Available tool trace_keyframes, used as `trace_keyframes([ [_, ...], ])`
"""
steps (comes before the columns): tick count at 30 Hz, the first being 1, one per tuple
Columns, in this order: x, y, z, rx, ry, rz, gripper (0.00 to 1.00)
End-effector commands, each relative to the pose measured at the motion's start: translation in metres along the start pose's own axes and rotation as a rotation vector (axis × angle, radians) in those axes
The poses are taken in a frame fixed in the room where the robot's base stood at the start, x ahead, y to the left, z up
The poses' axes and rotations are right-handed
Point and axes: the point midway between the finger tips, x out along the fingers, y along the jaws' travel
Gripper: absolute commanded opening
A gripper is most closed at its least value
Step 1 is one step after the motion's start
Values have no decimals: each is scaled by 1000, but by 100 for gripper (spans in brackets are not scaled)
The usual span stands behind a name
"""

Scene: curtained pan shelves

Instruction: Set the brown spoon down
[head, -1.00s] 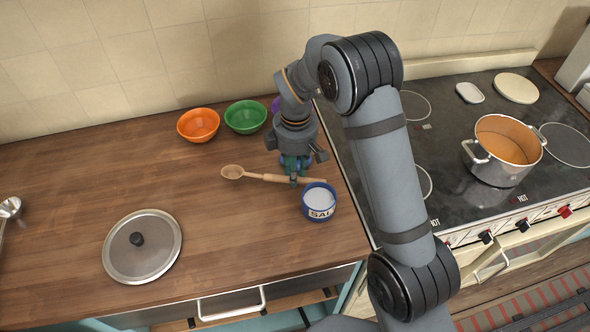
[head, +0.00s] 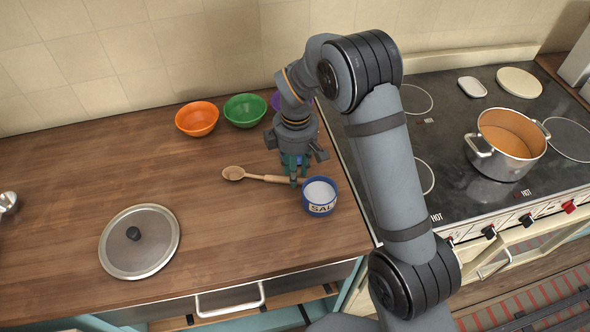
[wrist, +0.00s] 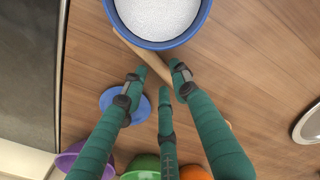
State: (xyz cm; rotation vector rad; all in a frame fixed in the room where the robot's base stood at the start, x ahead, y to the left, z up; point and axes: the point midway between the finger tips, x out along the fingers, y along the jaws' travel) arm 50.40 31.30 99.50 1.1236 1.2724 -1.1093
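The brown spoon (head: 233,173) is wooden and lies roughly level, low over or on the counter, its bowl end to the left in the head view. My gripper (head: 294,180) points down at the handle. In the wrist view, the green fingers of my gripper (wrist: 159,78) are close around the spoon's handle (wrist: 132,43), and it looks shut on it. I cannot tell whether the spoon touches the counter.
The salt pot (head: 320,207) stands right beside my gripper. Orange (head: 197,120), green (head: 245,111) and purple bowls stand behind. A pan lid (head: 152,257) lies at the front left. The stove (head: 455,135) with a pot (head: 507,165) is at right. Middle-left counter is clear.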

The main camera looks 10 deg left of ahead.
Motion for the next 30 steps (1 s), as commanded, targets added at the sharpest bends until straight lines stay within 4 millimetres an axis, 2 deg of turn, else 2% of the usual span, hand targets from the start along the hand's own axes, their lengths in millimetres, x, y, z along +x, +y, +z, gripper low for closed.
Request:
trace_keyframes([
  [9,0,0,0,0,0,0,28],
  [20,0,0,0,0,0,0,50],
  [30,-3,0,0,0,0,1,50],
])
